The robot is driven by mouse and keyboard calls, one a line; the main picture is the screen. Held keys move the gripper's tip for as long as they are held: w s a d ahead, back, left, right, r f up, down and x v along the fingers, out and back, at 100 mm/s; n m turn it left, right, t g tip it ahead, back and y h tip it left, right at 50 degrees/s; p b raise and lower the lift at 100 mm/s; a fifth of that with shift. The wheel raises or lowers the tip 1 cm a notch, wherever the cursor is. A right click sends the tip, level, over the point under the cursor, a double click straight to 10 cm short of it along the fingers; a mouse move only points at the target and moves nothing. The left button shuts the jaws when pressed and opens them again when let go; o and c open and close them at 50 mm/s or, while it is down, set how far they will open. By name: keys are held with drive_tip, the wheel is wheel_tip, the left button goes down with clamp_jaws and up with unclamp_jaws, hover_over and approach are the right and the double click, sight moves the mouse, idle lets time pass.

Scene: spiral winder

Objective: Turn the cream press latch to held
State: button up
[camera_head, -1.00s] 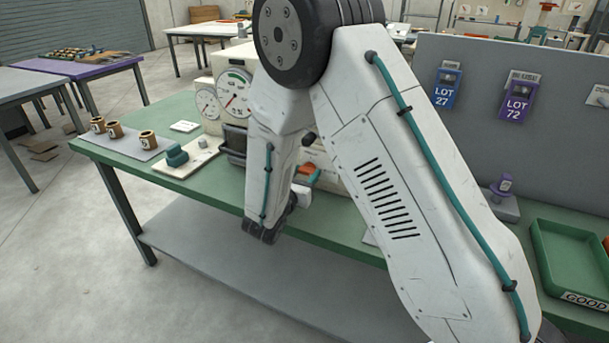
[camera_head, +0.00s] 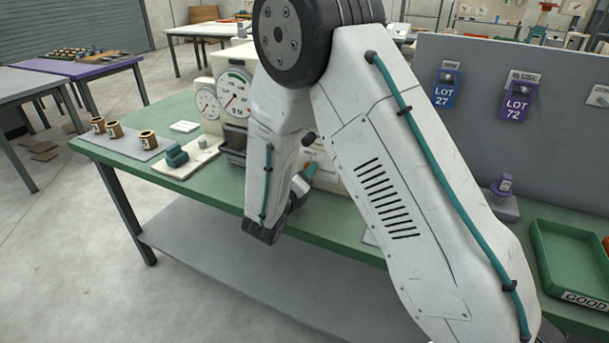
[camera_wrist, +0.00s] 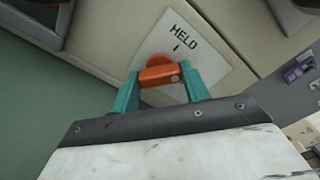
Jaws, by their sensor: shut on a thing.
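The cream press (camera_head: 232,62) stands on the green bench, partly hidden behind my arm. Its latch (camera_wrist: 160,74) is an orange handle on a pale plate (camera_wrist: 185,48) marked HELD in the wrist view. A short mark sits under that word, just above the latch. My gripper (camera_wrist: 162,84) is shut on the latch, with one teal finger on each side of its bar. In the head view my gripper (camera_head: 304,180) is small and tilted, and my arm hides most of the latch.
A teal block (camera_head: 177,155) sits on a white board. A green tray (camera_head: 575,258) marked GOOD is at the right. A grey panel (camera_head: 480,120) carries lot tags behind.

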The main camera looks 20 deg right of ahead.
drive_tip(key=n, duration=0.4)
drive_tip(key=shift+n, duration=1.9)
drive_tip(key=o, duration=1)
drive_tip(key=v, duration=0.7)
drive_tip(key=shift+s+a, duration=0.3)
drive_tip(key=shift+s, duration=0.05)
